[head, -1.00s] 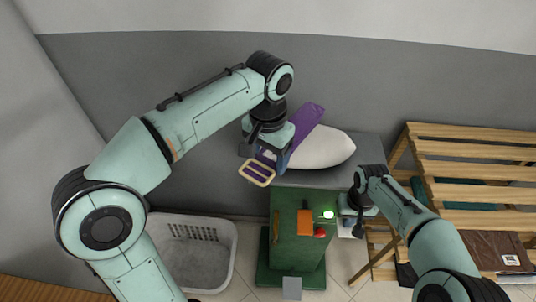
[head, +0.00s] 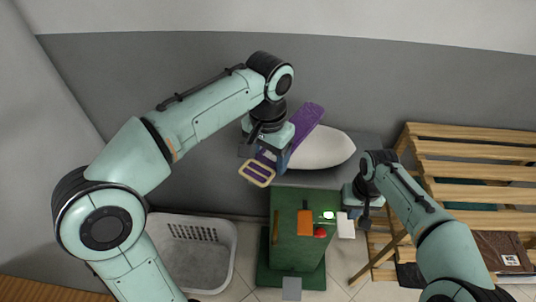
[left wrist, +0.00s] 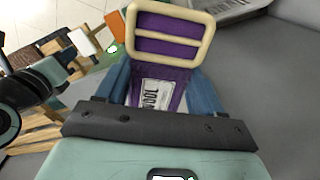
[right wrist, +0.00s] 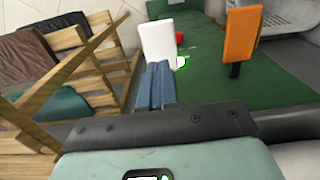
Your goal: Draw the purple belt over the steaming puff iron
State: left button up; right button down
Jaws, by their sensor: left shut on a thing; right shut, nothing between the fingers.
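The purple belt (head: 305,121) has a cream double-bar buckle (head: 257,173). Its strap lies along the left side of the white, egg-shaped puff iron (head: 322,148); contact with the puff cannot be told. My left gripper (head: 272,160) is shut on the belt just behind the buckle, left of the puff. In the left wrist view the belt (left wrist: 168,86) sits between the blue fingers, with a white printed label on it. My right gripper (head: 354,197) is shut and empty, beside a white paddle (head: 346,225). In the right wrist view its fingers are just short of this paddle (right wrist: 157,43).
A green cabinet (head: 288,250) stands before the puff, with an orange handle (head: 305,222), red button (head: 320,233) and lit green indicator (head: 328,215). A white basket (head: 225,262) is at left. A slatted wooden rack (head: 465,150) is at right, holding folded items.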

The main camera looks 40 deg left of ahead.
notch_tip(320, 180, up, 12)
dwell(0.5)
dwell(0.5)
